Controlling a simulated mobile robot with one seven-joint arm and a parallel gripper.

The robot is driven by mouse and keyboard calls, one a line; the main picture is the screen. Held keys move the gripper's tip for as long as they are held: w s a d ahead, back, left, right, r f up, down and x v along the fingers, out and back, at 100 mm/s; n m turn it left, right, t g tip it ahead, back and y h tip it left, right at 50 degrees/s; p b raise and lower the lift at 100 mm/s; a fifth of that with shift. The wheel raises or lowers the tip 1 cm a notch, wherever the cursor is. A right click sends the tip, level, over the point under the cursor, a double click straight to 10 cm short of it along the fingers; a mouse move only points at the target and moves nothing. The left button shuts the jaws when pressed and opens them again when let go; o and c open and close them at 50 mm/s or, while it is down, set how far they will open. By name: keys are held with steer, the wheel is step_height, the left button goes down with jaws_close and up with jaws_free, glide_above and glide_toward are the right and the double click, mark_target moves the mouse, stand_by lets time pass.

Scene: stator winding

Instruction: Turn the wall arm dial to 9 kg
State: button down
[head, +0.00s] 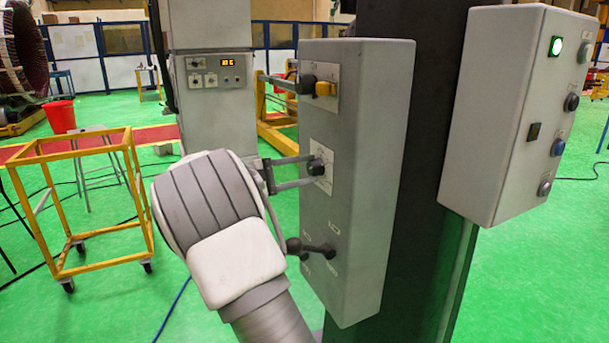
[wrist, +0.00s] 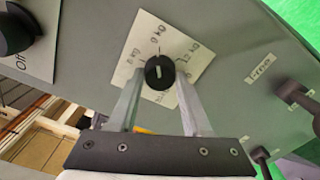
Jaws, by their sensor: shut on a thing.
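The arm dial is a round black knob (wrist: 160,72) with a white mark, on a pale square plate (wrist: 143,35) printed with 6 kg, 9 kg and 12 kg. In the wrist view the white mark stands nearly upright, roughly in line with the 9 kg label; its exact setting is hard to tell. The dial also shows in the head view (head: 316,166), on the middle of the grey box's face (head: 340,225). My gripper (wrist: 160,78) has its two fingers on either side of the knob and is shut on it.
A second grey control box (head: 490,120) with a lit green lamp (head: 556,46) stands at right. A yellow cart (head: 75,150) stands at left on green floor.

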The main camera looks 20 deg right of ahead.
steer(key=shift+m, duration=0.6)
steer(key=shift+c, duration=1.7)
jaws_free()
steer(key=shift+a, duration=0.1)
steer(key=a+p, duration=0.3)
steer(key=a, duration=1.4)
steer(key=shift+s+a+p, duration=0.15)
steer(key=shift+s+p, duration=0.15)
